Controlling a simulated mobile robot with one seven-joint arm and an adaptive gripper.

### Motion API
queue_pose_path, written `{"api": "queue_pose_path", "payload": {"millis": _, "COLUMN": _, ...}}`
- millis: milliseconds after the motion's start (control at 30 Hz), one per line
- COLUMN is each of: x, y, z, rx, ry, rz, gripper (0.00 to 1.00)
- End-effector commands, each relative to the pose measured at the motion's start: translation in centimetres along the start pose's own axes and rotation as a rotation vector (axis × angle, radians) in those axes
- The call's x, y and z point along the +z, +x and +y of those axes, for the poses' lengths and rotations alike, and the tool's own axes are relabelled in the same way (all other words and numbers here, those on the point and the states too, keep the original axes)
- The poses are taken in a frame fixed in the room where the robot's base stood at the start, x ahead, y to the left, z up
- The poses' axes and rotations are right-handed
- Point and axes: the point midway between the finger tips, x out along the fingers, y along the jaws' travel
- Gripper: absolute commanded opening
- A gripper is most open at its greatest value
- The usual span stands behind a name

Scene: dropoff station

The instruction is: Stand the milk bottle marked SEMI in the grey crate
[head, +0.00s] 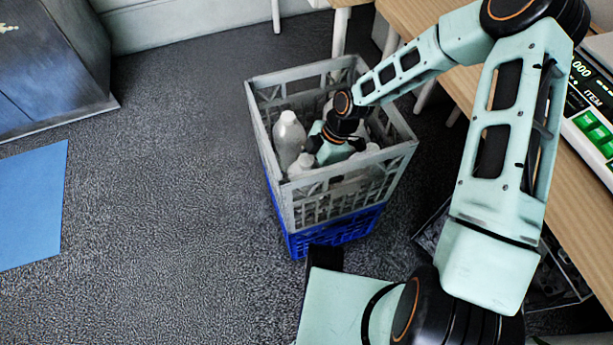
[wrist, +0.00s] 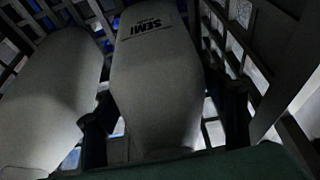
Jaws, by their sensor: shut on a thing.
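The grey crate (head: 300,207) stands on a blue crate, with several white bottles inside. My gripper (head: 331,150) reaches down into the grey crate from above. In the wrist view my gripper (wrist: 166,112) has one finger on each side of the bottle marked SEMI (wrist: 150,75) and is shut on it. The bottle is inside the crate, with the crate's lattice around it. In the head view I cannot pick it out for sure, as my gripper and arm cover part of the crate. Whether its base touches the crate floor is hidden.
Another white bottle (wrist: 50,85) is close on the left in the wrist view; one bottle (head: 288,140) stands at the crate's left side. The blue crate (head: 335,232) is underneath. A wooden table (head: 585,172) with a scale (head: 592,115) is at right.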

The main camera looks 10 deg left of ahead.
Motion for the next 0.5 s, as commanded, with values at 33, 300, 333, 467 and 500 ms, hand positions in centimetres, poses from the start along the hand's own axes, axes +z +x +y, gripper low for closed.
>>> {"api": "queue_pose_path", "payload": {"millis": 33, "x": 0.07, "y": 0.18, "z": -0.01, "rx": 0.000, "ry": 0.000, "rz": 0.000, "gripper": 0.39}}
{"api": "queue_pose_path", "payload": {"millis": 300, "x": 0.09, "y": 0.23, "z": -0.01, "rx": 0.000, "ry": 0.000, "rz": 0.000, "gripper": 0.72}}
{"api": "queue_pose_path", "payload": {"millis": 333, "x": 0.08, "y": 0.23, "z": -0.01, "rx": 0.000, "ry": 0.000, "rz": 0.000, "gripper": 0.72}}
{"api": "queue_pose_path", "payload": {"millis": 467, "x": 0.03, "y": 0.11, "z": 0.00, "rx": 0.000, "ry": 0.000, "rz": 0.000, "gripper": 0.72}}
{"api": "queue_pose_path", "payload": {"millis": 500, "x": -0.04, "y": -0.07, "z": 0.00, "rx": 0.000, "ry": 0.000, "rz": 0.000, "gripper": 0.72}}
